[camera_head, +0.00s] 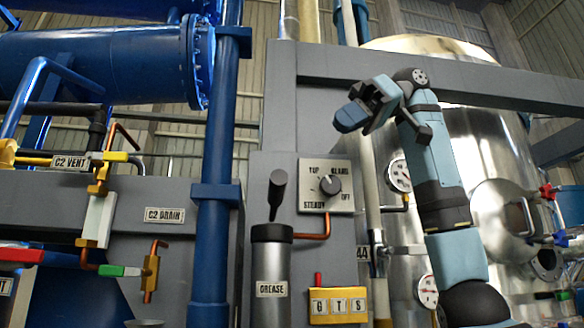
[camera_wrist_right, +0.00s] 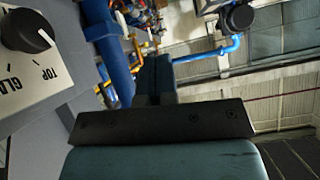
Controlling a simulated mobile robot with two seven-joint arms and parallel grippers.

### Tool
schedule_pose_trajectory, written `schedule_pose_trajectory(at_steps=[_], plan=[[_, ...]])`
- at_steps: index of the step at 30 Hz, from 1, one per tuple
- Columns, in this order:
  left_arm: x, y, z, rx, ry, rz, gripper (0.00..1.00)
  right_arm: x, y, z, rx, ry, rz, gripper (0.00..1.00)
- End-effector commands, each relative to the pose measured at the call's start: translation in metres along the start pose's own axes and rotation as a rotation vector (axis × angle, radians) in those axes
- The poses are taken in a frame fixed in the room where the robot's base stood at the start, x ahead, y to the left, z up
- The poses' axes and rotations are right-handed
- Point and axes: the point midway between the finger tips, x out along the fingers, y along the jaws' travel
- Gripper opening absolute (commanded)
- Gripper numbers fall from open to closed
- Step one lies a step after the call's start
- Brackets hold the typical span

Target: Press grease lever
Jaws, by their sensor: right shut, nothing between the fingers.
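The grease lever (camera_head: 277,192) is a black handle with a round knob. It stands nearly upright on top of a grey cylinder (camera_head: 271,265) labelled GREASE. My right gripper (camera_head: 345,119) is shut and empty in the head view. It is above and to the right of the lever, apart from it in the picture, in front of the grey frame. Its closed fingers also show in the right wrist view (camera_wrist_right: 155,78). The lever cannot be made out in the right wrist view. My left gripper is not in view.
A dial panel (camera_head: 312,201) with a black knob sits just right of the lever. Below it is a yellow G/T/S box (camera_head: 337,305) with a red lever. A blue vertical pipe (camera_head: 212,260) stands to the left. A steel vessel (camera_head: 480,120) is behind my right arm.

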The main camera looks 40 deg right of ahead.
Motion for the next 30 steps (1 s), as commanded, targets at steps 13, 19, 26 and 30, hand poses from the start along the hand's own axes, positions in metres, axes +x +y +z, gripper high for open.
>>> schedule_pose_trajectory(at_steps=[13,19,26,30], plan=[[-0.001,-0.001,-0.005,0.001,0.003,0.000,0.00,0.073,0.001,-0.001,0.000,-0.004,0.000,0.00],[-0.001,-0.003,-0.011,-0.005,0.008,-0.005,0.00,0.108,0.002,0.008,0.002,-0.002,0.001,0.00],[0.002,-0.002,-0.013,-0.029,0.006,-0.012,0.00,0.125,0.001,0.025,0.003,0.000,0.000,0.00],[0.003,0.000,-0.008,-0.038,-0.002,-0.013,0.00,0.128,0.001,0.028,0.002,0.000,-0.001,0.00]])
